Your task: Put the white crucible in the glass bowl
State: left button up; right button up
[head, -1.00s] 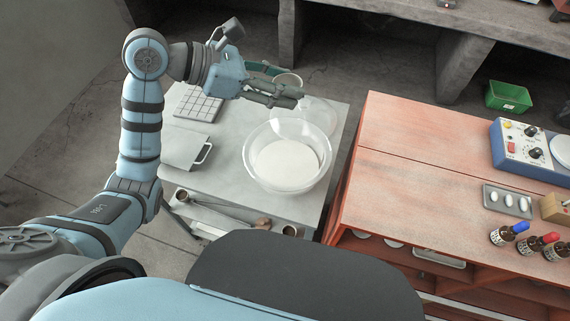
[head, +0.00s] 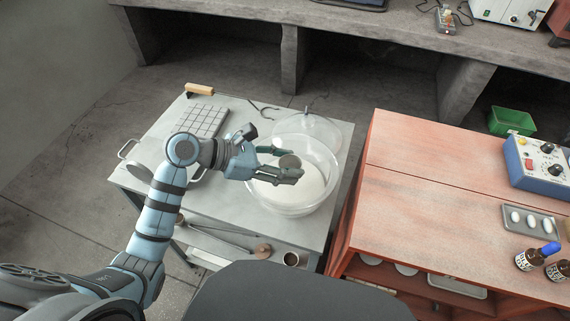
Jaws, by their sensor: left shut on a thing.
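The glass bowl (head: 325,200) stands near the right edge of the grey table. It is clear, and a white round area shows at its bottom. My left gripper (head: 284,164) is over the bowl's left part, with its fingers pointing right. It is shut on a small round cup, the crucible (head: 290,160), whose shaded greyish opening shows between the fingers. The fingers hide much of its wall. From this view I cannot tell how high it is above the bowl's floor. My right gripper is not in view.
A clear glass dome or lid (head: 306,128) sits just behind the bowl. A gridded light block (head: 201,120) lies at the table's back left. An orange-topped cabinet (head: 440,180) stands to the right across a narrow gap. The table's front middle is clear.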

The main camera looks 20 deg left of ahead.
pick_arm(q)
jog(key=shift+f+p, duration=0.4)
jog(key=shift+f, duration=0.15)
jog(key=o, duration=1.1)
jog(key=shift+o, duration=0.2)
jog(key=shift+r+b, duration=0.4)
jog(key=shift+b, duration=0.1)
jog(key=p+v, duration=0.2)
jog(key=v, duration=1)
jog(key=shift+r, duration=0.2)
jog(key=shift+w, duration=0.1)
